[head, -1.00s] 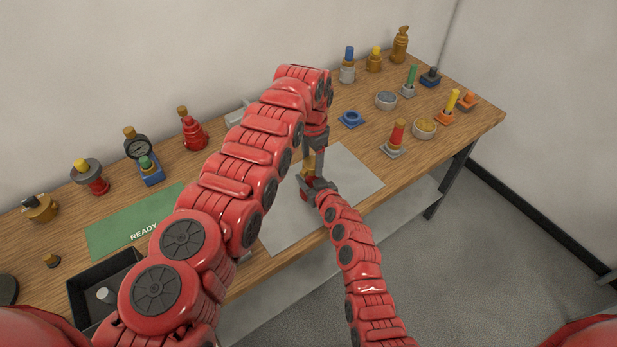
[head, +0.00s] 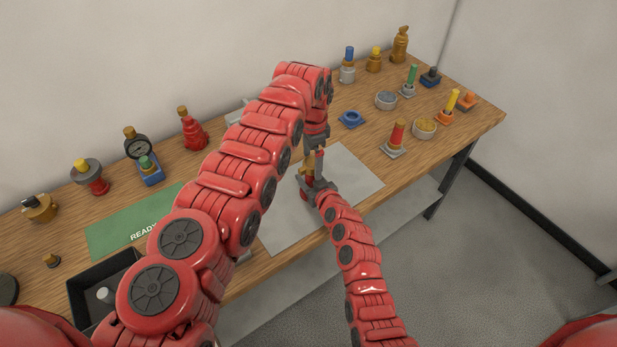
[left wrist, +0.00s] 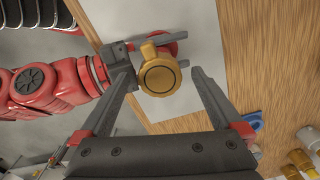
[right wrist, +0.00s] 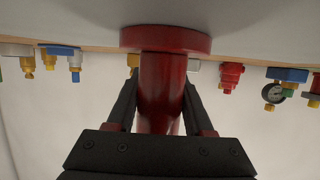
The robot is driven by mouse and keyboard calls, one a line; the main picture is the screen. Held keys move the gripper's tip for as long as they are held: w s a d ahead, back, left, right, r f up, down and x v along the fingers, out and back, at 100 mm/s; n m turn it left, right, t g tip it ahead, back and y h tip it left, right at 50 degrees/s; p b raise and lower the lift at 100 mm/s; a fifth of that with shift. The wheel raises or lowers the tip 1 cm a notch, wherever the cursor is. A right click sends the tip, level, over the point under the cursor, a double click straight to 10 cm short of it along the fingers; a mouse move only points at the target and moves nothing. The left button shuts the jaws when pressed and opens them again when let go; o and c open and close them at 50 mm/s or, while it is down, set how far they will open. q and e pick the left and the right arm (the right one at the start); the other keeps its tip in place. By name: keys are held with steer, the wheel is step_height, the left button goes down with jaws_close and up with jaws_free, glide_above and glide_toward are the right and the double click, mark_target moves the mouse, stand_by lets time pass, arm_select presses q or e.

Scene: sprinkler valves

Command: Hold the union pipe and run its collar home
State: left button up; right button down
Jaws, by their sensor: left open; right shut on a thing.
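The union pipe is a red upright pipe (right wrist: 162,85) with a round red flange; its flange (head: 304,195) stands on the grey mat (head: 350,185). Its brass collar (left wrist: 158,75) is a knurled round cap with a side lug, on top of the pipe. My right gripper (head: 318,188) is shut on the red pipe below the collar; its fingers lie on both sides of it in the right wrist view. My left gripper (left wrist: 163,72) is above, pointing down and open, with one finger on each side of the collar. A gap shows at the right finger; contact at the left is unclear.
A green READY mat (head: 125,225) and a black tray (head: 85,280) lie to the left. Several valves and fittings line the back of the table. A red-topped fitting (head: 396,138) and a bowl (head: 424,128) stand right of the mat.

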mark_target(312, 162)
arm_select(q)
steer(key=shift+r, duration=2.75)
arm_select(e)
jaws_free()
